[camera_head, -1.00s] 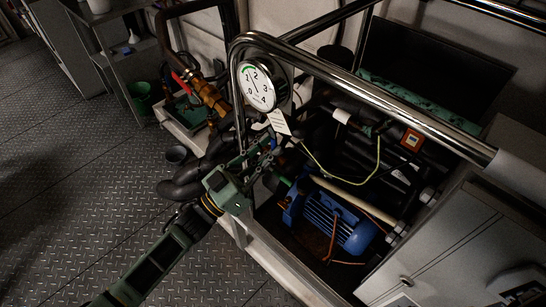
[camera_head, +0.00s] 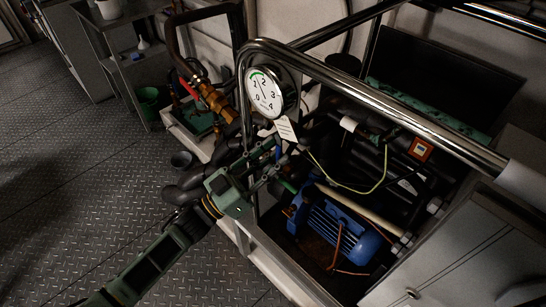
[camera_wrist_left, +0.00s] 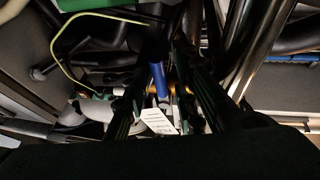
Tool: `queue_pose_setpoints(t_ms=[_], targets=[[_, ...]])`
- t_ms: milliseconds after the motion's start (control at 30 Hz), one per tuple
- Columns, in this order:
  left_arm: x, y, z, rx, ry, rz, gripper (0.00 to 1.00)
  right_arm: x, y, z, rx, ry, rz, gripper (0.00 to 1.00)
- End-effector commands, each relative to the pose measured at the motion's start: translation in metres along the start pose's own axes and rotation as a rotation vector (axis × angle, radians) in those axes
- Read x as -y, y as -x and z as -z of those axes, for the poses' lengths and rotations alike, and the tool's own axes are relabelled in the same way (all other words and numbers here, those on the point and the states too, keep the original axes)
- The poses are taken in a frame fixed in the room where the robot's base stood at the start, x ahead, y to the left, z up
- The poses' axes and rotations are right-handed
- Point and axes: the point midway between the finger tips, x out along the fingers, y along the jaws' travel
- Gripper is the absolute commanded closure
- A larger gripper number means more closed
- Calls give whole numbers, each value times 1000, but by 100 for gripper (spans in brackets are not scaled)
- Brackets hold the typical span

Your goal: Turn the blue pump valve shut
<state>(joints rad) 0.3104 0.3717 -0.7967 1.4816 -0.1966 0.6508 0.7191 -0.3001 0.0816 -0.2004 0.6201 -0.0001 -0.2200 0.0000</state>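The blue valve handle (camera_wrist_left: 159,80) shows in the left wrist view as a short blue lever between my two dark fingers. In the head view only a small blue piece (camera_head: 278,153) of it shows at the fingertips, below the white tag. My left gripper (camera_head: 272,163) reaches in from the left beside the chrome rail post. In the left wrist view its fingers (camera_wrist_left: 168,68) stand apart on either side of the blue handle, with a visible gap. I cannot tell whether either finger touches it. My right gripper is in neither view.
A round pressure gauge (camera_head: 265,93) and a hanging white tag (camera_head: 286,129) are just above the gripper. A chrome rail (camera_head: 390,101) crosses over the frame. A blue pump motor (camera_head: 337,230) sits lower right, with dark pipes around it. The plate floor (camera_head: 90,200) at left is open.

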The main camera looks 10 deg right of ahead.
Motion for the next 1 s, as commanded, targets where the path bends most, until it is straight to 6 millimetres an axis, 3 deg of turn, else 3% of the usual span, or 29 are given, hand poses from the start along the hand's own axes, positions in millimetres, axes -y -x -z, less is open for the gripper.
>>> queue_pose_setpoints(t_ms=[367,467,800,1000], targets=[[0,6,-1,1,3,2,70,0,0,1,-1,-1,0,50],[0,18,-1,2,2,2,70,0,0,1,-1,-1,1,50],[0,89,-1,3,3,2,70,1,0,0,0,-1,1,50],[0,114,0,1,2,1,70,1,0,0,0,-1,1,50]])
